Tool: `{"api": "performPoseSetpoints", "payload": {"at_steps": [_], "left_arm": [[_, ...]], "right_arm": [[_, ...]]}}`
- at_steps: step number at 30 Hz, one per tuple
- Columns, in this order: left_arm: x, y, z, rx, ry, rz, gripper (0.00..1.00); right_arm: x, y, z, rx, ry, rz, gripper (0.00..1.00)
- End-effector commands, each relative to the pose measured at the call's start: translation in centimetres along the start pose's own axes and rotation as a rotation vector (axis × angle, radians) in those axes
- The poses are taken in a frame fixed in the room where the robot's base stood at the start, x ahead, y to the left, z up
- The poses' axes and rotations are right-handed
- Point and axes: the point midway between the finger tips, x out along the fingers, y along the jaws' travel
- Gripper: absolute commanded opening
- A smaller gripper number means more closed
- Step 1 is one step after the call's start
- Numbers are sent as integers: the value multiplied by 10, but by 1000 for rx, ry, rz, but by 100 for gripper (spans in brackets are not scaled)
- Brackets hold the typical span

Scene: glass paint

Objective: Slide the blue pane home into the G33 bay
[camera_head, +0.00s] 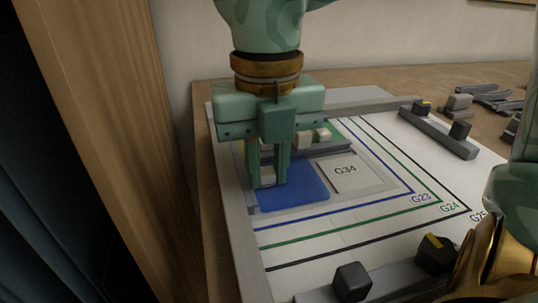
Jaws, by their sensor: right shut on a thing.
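My right gripper (268,184) comes down from the top of the head view, its fingers shut on the blue pane (300,194) near its left end. The blue pane lies flat or nearly flat over the board, left of the bay marked G34 (346,171). I cannot tell whether it touches the surface under it. No G33 label shows; the pane and gripper may cover that spot. My left gripper is not in view.
The white board (340,235) carries blue, green and black outlines marked G23, G24 and G25. Grey bars with dark blocks stand at the front (352,281) and back right (438,131). Small pale blocks (322,135) stand behind the pane. Grey parts (490,95) lie back right.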

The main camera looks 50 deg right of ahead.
Motion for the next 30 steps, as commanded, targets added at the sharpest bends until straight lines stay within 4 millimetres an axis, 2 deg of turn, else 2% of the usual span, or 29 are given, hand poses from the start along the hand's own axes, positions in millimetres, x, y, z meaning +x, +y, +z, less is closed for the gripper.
{"api": "performPoseSetpoints", "payload": {"at_steps": [20, 21, 23, 24, 30], "left_arm": [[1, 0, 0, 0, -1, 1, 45], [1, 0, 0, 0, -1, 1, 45], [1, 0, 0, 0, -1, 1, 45], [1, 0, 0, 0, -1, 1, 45], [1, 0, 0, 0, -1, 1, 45]], "right_arm": [[0, 1, 1, 0, -2, 3, 0], [0, 1, 2, 0, -2, 3, 22], [0, 1, 2, -1, -3, 4, 39], [0, 2, 2, -1, -3, 4, 44], [-1, 2, 2, -2, -4, 7, 45]]}}
